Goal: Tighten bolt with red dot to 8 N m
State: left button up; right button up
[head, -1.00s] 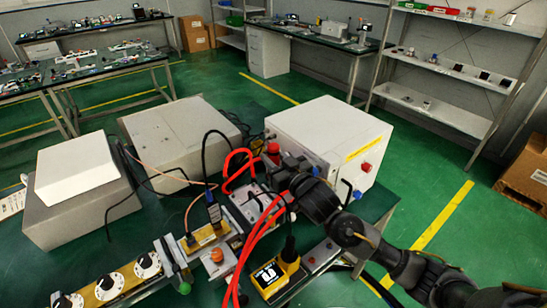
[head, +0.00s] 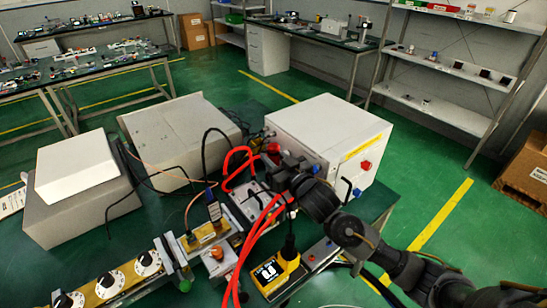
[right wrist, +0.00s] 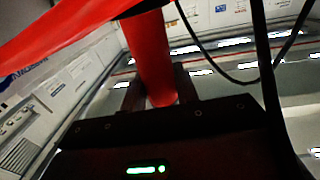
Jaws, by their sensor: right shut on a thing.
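My right gripper (head: 277,158) is at the middle of the bench, in front of the large white box. In the right wrist view its two fingers (right wrist: 160,92) are shut on a red cylindrical part (right wrist: 150,55), whose lower end sits between them. A red part (head: 273,148) also shows at the fingertips in the head view. A yellow device (head: 279,274) with a lit display stands on the bench below the gripper; I cannot read its digits surely. I cannot make out the bolt with the red dot. My left gripper is not in view.
Red hoses (head: 250,238) run close beside my right gripper. A white box (head: 330,135) with a yellow label stands behind it. Grey boxes (head: 180,130) and black cables fill the bench's left side. Dials (head: 108,284) line the front left. A shelf (head: 450,70) stands beyond.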

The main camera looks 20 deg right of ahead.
jog(key=shift+f+b, duration=1.6)
jog(key=shift+f, duration=1.1)
jog(key=shift+s+f, duration=0.1)
jog(key=shift+f, duration=1.1)
dwell(1.9)
jog(key=shift+r, duration=0.1)
jog(key=shift+r+p, duration=0.75)
jog(key=shift+r, duration=0.05)
notch_tip(320, 180, up, 8)
jog(key=p, duration=0.7)
jog(key=shift+f, duration=0.1)
